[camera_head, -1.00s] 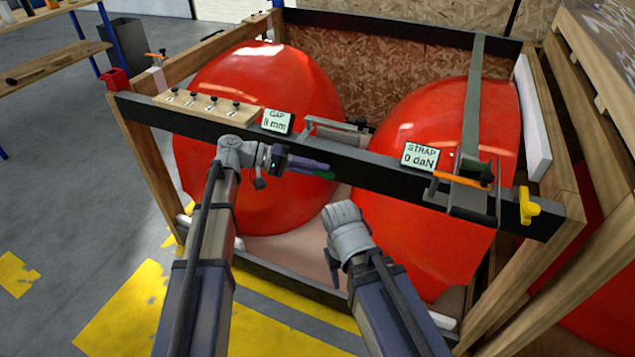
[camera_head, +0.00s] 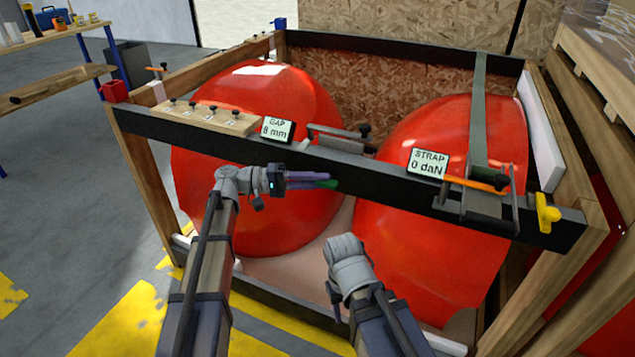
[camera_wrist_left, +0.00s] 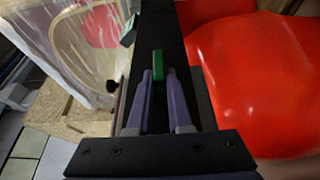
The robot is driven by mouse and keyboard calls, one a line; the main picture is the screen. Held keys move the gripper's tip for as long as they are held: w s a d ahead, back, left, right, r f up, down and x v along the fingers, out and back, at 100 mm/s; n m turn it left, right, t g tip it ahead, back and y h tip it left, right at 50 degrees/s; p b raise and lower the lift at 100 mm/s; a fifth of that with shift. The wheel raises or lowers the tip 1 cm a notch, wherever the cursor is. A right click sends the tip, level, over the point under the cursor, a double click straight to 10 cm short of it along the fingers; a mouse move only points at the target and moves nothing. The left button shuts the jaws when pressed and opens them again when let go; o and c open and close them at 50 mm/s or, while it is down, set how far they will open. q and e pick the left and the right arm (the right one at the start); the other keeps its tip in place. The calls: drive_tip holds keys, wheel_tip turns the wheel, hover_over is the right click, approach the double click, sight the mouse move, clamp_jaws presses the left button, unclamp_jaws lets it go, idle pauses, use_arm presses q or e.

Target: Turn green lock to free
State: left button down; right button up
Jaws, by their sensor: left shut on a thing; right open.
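The green lock (camera_wrist_left: 158,66) is a small green bar at the front black beam of the crate. In the head view it shows as a green tip (camera_head: 328,184) by the purple fingers. My left gripper (camera_head: 318,180) is shut on it, below the gap display. In the left wrist view the purple fingertips (camera_wrist_left: 159,74) stand on both sides of the green bar. The lock's base and any marking on it are hidden. My right gripper (camera_head: 336,312) is open and low, in front of the red nosecones; its fingers are mostly hidden behind its wrist.
Two large red nosecones (camera_head: 255,100) sit in a wooden crate. On the front beam (camera_head: 385,172) are a peg board (camera_head: 205,119), a gap display (camera_head: 277,129) reading 8 mm, a strap display (camera_head: 428,163) reading 0 daN, an orange handle (camera_head: 475,184) and a yellow knob (camera_head: 547,212).

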use_arm(q)
drive_tip(key=shift+f, duration=0.1)
drive_tip(key=c, duration=0.8)
unclamp_jaws()
drive_tip(key=shift+c, duration=0.2)
drive_tip(key=a, duration=0.8)
drive_tip(key=shift+d, duration=0.1)
